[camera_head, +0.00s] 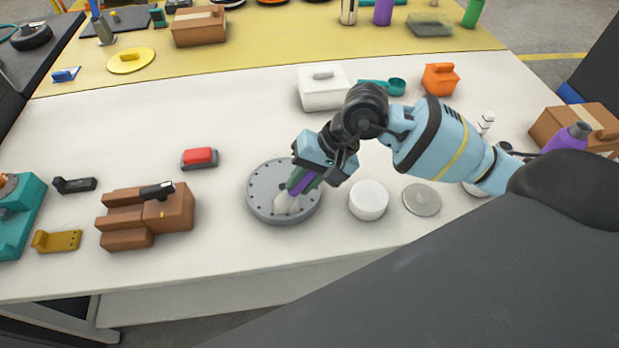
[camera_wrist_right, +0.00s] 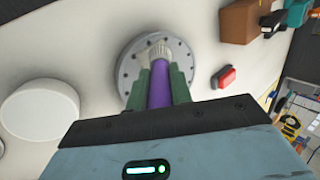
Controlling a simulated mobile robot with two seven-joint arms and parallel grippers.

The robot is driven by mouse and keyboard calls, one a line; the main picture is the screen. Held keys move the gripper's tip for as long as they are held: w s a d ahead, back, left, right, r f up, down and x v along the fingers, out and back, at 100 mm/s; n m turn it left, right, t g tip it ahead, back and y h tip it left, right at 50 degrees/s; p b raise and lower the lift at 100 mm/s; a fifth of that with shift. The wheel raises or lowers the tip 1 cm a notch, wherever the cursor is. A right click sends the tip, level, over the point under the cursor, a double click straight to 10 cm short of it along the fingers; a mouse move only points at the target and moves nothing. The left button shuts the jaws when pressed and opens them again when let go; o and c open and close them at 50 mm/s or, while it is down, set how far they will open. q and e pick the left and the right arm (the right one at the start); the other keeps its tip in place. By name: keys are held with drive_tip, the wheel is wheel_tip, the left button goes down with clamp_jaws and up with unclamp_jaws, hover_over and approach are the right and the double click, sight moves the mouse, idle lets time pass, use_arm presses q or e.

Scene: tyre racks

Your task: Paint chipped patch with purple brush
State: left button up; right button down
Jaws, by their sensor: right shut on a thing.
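My right gripper (camera_head: 303,181) is shut on the purple brush (camera_head: 300,186), and its green fingers sit on either side of the purple handle. In the right wrist view the brush (camera_wrist_right: 160,82) points away from the gripper (camera_wrist_right: 158,88). Its pale bristles lie over the round grey disc (camera_head: 262,188), which has small holes around its rim and also shows in the wrist view (camera_wrist_right: 128,66). I cannot tell whether the bristles touch the disc. No chipped patch can be made out; the brush and gripper cover part of the disc. My left gripper is not in view.
A white round tub (camera_head: 368,200) and a grey lidded disc (camera_head: 421,199) stand right of the grey disc. A red-topped block (camera_head: 200,158) and brown blocks (camera_head: 128,219) lie to its left. A white box (camera_head: 322,88) is behind. The white table's front middle is clear.

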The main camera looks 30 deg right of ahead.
drive_tip(key=shift+a, duration=0.2)
drive_tip(key=shift+f, duration=0.1)
drive_tip(key=shift+s+d, duration=0.15)
drive_tip(key=shift+d, duration=0.45)
drive_tip(key=shift+s+d, duration=0.15)
drive_tip(key=shift+d, duration=0.45)
drive_tip(key=shift+a, duration=0.15)
drive_tip(key=shift+w+a+b, duration=0.2)
drive_tip(key=shift+a+b, duration=0.15)
drive_tip(key=shift+a, duration=0.15)
